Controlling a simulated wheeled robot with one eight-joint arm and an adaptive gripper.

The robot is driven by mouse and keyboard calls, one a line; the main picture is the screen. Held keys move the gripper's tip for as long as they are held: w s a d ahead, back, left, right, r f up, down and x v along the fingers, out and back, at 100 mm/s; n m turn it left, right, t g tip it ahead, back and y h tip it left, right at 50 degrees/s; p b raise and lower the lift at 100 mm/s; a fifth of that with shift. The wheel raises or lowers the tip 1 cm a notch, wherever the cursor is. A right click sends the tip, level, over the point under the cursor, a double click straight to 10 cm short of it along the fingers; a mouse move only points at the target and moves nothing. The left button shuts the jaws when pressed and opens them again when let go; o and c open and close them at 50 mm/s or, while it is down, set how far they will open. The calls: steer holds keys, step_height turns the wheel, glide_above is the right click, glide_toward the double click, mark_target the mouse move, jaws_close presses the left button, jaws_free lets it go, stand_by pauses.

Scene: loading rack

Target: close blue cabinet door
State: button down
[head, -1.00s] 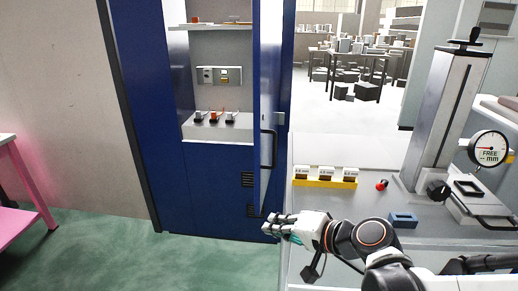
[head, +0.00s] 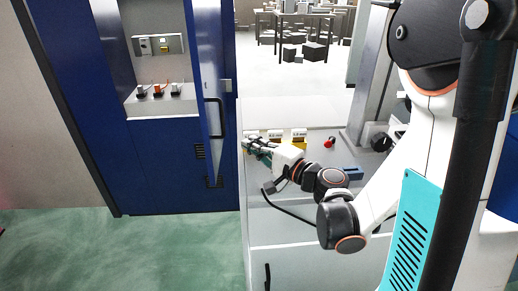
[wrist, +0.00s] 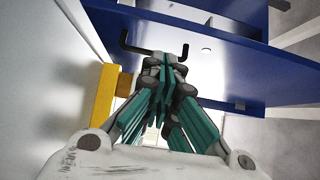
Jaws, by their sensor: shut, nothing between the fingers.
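The blue cabinet (head: 165,165) stands at the left in the head view. Its blue door (head: 207,75) is open and seen almost edge-on, swung out toward me. A black bar handle (head: 220,118) is on the door's right face. My gripper (head: 247,143) is shut and empty, to the right of the door and a little below the handle's middle. In the wrist view, my gripper (wrist: 165,68) has its teal fingers together, close in the picture to the black handle (wrist: 125,42) and blue panels (wrist: 225,65). I cannot tell whether it touches them.
A grey workbench (head: 300,195) lies under my forearm. A yellow holder (head: 299,146) with small boxes is partly hidden by my gripper. A red knob (head: 329,142) and a blue block (head: 352,173) are farther right. Green floor (head: 150,250) is clear in front of the cabinet.

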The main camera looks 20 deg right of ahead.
steer(key=b, duration=0.2)
glide_toward(209, 120)
steer(key=x, duration=0.5)
steer(key=shift+d+f, duration=0.15)
steer(key=shift+d, duration=0.05)
